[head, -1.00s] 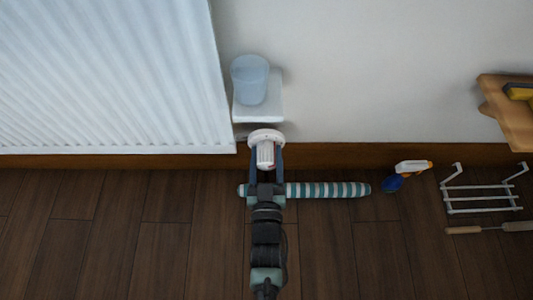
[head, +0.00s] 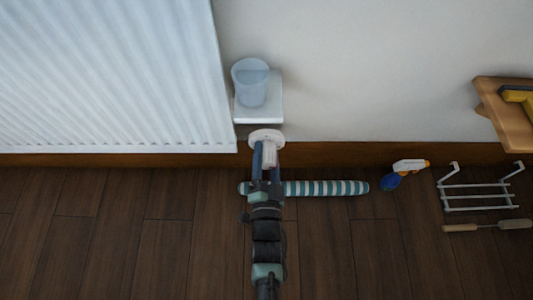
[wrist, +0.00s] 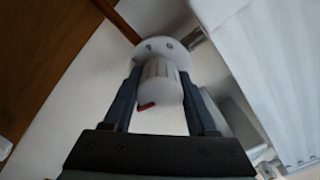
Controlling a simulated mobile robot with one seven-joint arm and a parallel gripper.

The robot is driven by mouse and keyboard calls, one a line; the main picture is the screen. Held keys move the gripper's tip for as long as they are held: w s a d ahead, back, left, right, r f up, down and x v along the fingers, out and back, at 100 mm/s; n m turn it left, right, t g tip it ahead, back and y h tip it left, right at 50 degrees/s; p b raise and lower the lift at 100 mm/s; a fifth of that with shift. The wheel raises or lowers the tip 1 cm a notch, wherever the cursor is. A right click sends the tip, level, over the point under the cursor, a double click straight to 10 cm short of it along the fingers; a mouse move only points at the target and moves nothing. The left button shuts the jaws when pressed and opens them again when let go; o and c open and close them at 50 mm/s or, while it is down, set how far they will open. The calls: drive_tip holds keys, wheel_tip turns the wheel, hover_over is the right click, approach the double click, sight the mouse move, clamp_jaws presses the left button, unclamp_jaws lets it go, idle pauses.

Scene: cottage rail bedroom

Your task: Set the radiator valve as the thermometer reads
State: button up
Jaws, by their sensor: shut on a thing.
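The white radiator valve (head: 267,137) sits low by the wall, to the right of the white ribbed radiator (head: 115,70). In the wrist view its ribbed knob (wrist: 158,84) with a red mark lies between my two fingers, in front of a round white collar. My gripper (head: 265,158) is shut on the knob; it fills the wrist view's middle (wrist: 160,92). The fingers hide part of the knob's sides. I see no thermometer that I can make out in these views.
A translucent cup (head: 250,82) stands on a small white shelf (head: 258,115) just above the valve. A striped roll (head: 325,188), a spray bottle (head: 404,173), a white rack (head: 480,188) and a wooden-handled tool (head: 490,226) lie right. A wooden shelf (head: 508,118) holds a yellow thing.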

drive_tip(key=m, duration=0.4)
drive_tip(key=shift+m+b, duration=0.3)
drive_tip(key=shift+b, duration=0.1)
drive_tip(key=m+b, duration=0.1)
drive_tip(key=m, duration=0.3)
drive_tip(key=shift+a+f+m+b, duration=0.1)
drive_tip(key=shift+m+b, duration=0.2)
drive_tip(key=shift+b, duration=0.05)
drive_tip(key=m+b, duration=0.3)
drive_tip(key=m, duration=0.3)
drive_tip(key=shift+m+b, duration=1.2)
drive_tip(key=shift+m, duration=0.9)
drive_tip(key=o, duration=1.4)
drive_tip(key=shift+r, duration=0.2)
drive_tip(key=shift+c, duration=0.2)
